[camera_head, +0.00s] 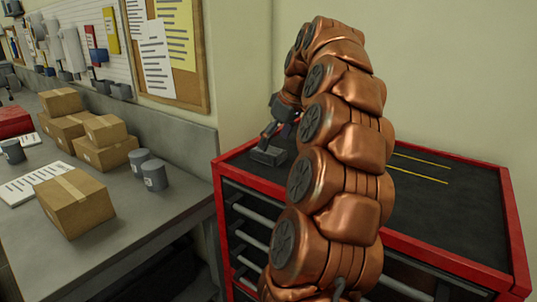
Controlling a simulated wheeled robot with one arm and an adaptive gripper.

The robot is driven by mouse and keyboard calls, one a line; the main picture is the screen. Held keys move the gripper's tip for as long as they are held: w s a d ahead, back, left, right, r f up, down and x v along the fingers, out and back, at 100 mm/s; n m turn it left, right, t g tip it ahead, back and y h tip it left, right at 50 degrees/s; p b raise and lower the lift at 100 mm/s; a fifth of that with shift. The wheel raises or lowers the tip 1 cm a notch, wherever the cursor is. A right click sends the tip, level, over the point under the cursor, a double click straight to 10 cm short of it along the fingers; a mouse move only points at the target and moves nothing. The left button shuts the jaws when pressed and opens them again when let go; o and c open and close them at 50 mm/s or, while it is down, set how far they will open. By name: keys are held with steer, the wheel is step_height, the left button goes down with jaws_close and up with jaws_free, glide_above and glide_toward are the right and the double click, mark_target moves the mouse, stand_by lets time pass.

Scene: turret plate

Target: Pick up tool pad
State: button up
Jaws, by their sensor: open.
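My gripper (274,143) hangs at the end of my copper arm, over the left back part of the red tool cart (217,192). The other finger is mostly hidden behind my arm. I cannot make out a tool pad for certain. My arm covers the middle of the cart top, and a pad could be hidden there. I see nothing held between the fingers.
Yellow lines (418,174) mark the cart's black top at right, which is otherwise clear. A grey workbench (150,222) at left bears several cardboard boxes (76,203), grey cups (154,176) and papers (37,182). A wall stands close behind the cart.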

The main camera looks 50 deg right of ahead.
mark_target(269, 150)
steer(key=shift+p+x, duration=0.65)
steer(key=shift+x, duration=1.5)
steer(key=shift+w+a, duration=0.1)
steer(key=shift+f, duration=0.2)
steer(key=c, duration=1.2)
steer(key=shift+c, duration=0.2)
steer(key=shift+r, duration=0.1)
